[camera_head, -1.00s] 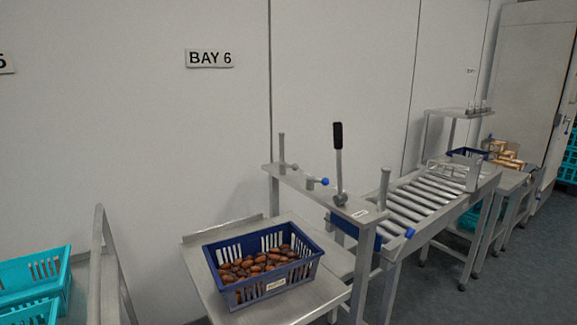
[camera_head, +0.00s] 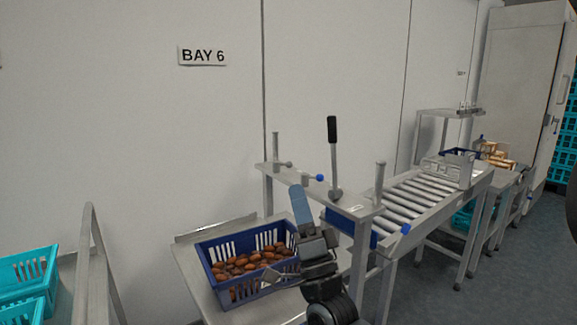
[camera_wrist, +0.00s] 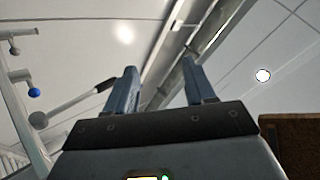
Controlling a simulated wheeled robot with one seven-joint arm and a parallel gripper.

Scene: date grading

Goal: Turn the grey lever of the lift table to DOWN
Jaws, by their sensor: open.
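The grey lever (camera_head: 334,160) with a black grip stands upright on a metal shelf (camera_head: 308,184) above the lift table. In the wrist view the lever (camera_wrist: 75,106) lies to the left, apart from the fingers. My gripper (camera_head: 299,204) is in front of the shelf, left of and below the lever's grip, pointing up. In the wrist view my gripper (camera_wrist: 160,88) shows two blue fingers spread apart with nothing between them. The lift table (camera_head: 195,262) holds a blue crate (camera_head: 232,291) of dates. Any UP or DOWN marking is too small to read.
A small blue-ended handle (camera_head: 319,177) sits left of the lever, with another small handle (camera_head: 284,164) beyond it. A roller conveyor (camera_head: 410,196) runs to the right. Teal crates (camera_head: 28,268) stand at left behind a metal rail (camera_head: 88,245). Open space surrounds the lever's grip.

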